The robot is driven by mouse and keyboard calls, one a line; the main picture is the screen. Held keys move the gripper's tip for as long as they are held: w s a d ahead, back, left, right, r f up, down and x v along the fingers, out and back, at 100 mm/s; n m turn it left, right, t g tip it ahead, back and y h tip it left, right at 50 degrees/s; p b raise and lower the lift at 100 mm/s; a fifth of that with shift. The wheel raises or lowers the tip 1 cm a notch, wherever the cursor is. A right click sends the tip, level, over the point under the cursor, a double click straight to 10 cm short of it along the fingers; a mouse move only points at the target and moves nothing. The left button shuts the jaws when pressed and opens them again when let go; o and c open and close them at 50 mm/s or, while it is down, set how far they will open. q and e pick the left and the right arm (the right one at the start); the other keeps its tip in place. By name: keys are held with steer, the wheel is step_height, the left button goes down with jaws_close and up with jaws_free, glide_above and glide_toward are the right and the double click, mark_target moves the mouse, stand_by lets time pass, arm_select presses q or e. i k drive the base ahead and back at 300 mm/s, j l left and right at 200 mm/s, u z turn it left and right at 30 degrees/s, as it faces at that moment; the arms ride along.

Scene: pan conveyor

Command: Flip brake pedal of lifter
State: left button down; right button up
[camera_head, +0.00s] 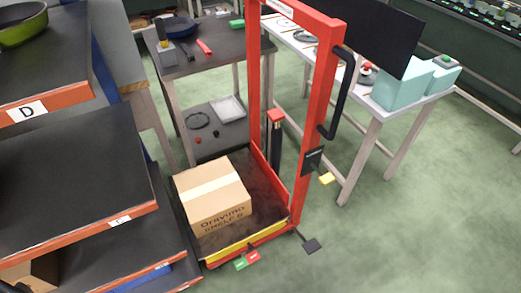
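The lifter is a red upright frame (303,120) with a dark low platform (270,205) in the middle of the view. A green and red pedal (247,260) sticks out at the bottom of its near edge, close to the floor; it looks like the brake pedal. Its exact tilt is too small to tell. A black pedal (310,245) sits at the lower right corner of the lifter, and a small yellow pedal (327,179) sticks out on the right. Neither of my grippers is in view.
A cardboard box (212,193) stands on the platform. Shelves (75,180) fill the left side. A dark workbench (215,50) stands behind, and a white table (370,115) with light teal boxes (402,88) stands at the right. The green floor (420,235) at lower right is clear.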

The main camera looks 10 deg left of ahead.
mark_target(249, 259)
steer(key=k+j+u, duration=0.15)
steer(key=k, duration=0.3)
steer(key=k+j+u, duration=0.1)
steer(key=k, duration=0.4)
steer(key=j, duration=0.1)
